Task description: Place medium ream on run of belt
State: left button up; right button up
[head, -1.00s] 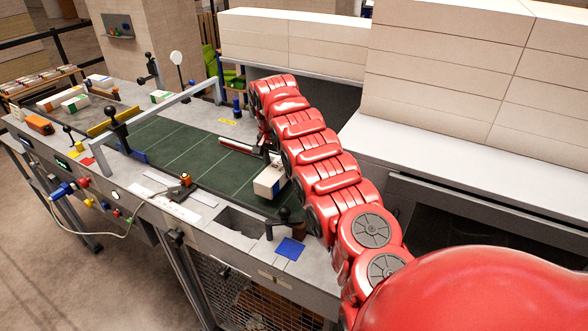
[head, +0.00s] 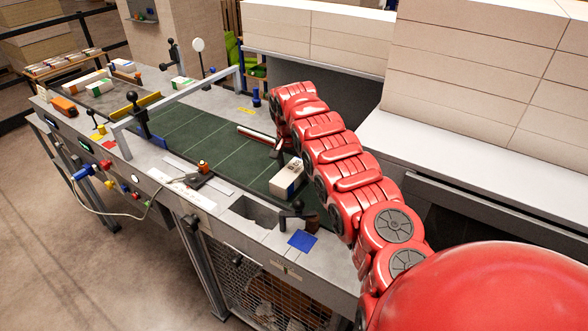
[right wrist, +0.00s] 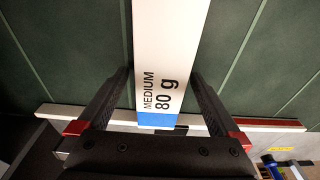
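The medium ream (head: 287,178) is a white pack with a blue end, at the near right part of the green belt (head: 195,135). In the right wrist view the ream (right wrist: 165,60) shows "MEDIUM 80 g" and lies lengthwise between the two dark fingers. My right gripper (right wrist: 161,82) is closed in on both its long sides and looks shut on it. In the head view the right gripper (head: 284,158) is partly hidden by my red arm. I cannot tell whether the ream's underside touches the belt. My left gripper is not in view.
A grey arch (head: 185,97) spans the belt. Other reams (head: 100,87) stand at the far left end. A black-knobbed lever (head: 298,208) and a blue square (head: 302,240) are at the near edge.

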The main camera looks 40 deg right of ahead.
aim_at(291, 170)
jog(key=shift+r, duration=0.15)
jog(key=r+b, duration=0.2)
jog(key=r, duration=0.1)
jog(key=a+r+b, duration=0.1)
jog(key=r+b, duration=0.1)
jog(key=r, duration=0.1)
jog(key=shift+s+a+r, duration=0.1)
jog(key=shift+a+r, duration=0.05)
jog(key=shift+r, duration=0.2)
jog(key=r, duration=0.3)
jog(key=r+p, duration=0.1)
jog(key=r, duration=0.1)
jog(key=shift+s+a, duration=0.2)
jog(key=shift+s, duration=0.05)
jog(key=shift+f, duration=0.1)
